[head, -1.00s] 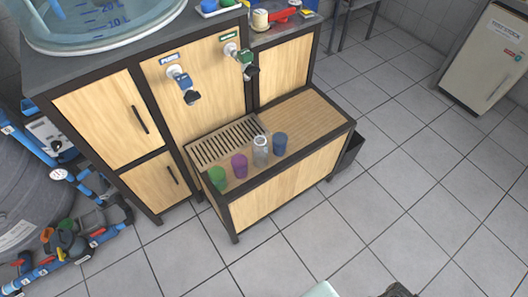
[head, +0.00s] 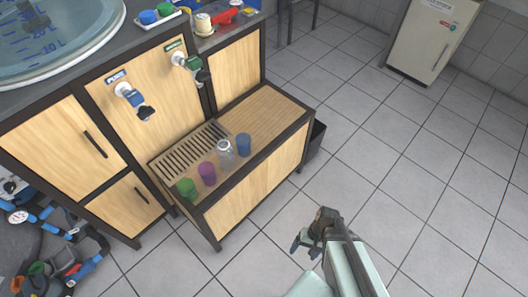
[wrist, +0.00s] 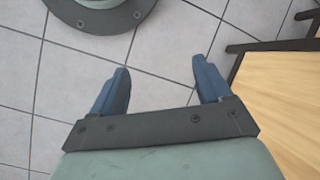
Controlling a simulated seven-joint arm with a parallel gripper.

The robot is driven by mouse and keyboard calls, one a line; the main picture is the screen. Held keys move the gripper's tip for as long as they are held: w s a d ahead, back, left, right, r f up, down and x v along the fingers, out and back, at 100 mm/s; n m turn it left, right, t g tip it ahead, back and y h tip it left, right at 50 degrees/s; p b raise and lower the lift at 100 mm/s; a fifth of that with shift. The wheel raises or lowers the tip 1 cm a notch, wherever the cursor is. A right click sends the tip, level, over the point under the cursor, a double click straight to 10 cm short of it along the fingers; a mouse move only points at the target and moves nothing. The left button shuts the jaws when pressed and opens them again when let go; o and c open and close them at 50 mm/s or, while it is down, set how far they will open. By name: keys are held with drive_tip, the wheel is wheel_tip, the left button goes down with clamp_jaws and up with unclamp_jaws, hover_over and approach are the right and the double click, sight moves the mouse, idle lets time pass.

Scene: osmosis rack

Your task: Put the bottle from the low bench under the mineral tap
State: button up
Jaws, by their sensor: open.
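The clear bottle (head: 225,153) stands upright on the low bench (head: 262,107), between a purple cup (head: 207,173) and a blue cup (head: 244,144). The green-handled tap (head: 189,64), under a green label, is on the wooden panel above the bench; its label is too small to read surely. A blue-handled tap (head: 130,95) is to its left. My gripper (head: 305,244) is in front of the bench, over the floor, apart from the bottle. In the wrist view its two blue fingers (wrist: 162,85) are spread with only floor tiles between them.
A green cup (head: 186,188) stands at the bench's left end, beside the slatted drain grate (head: 188,150). A dark bin (head: 314,138) is at the bench's right end. A pale cabinet (head: 432,38) stands at the back right. The tiled floor between is clear.

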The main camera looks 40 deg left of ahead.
drive_tip(key=s+a+r+m+g+y, duration=0.1)
drive_tip(key=s+a+r+y, duration=0.1)
drive_tip(key=a, duration=0.5)
drive_tip(key=s+a+r+g+y, duration=0.1)
drive_tip(key=s+a+r+y, duration=0.1)
drive_tip(key=a, duration=0.4)
drive_tip(key=m+t+y, duration=0.4)
drive_tip(key=m+y, duration=1)
drive_tip(key=m, duration=0.7)
approach(221, 149)
wheel_tip(221, 149, down, 4)
drive_tip(key=w+d, duration=0.1)
drive_tip(key=w, duration=0.1)
drive_tip(key=a, duration=0.4)
drive_tip(key=s+a, duration=0.1)
drive_tip(key=a, duration=0.4)
drive_tip(key=s+a, duration=0.1)
drive_tip(key=a, duration=0.3)
drive_tip(key=shift+s+a+f, duration=0.1)
drive_tip(key=shift+s+a, duration=0.1)
drive_tip(key=c, duration=0.8)
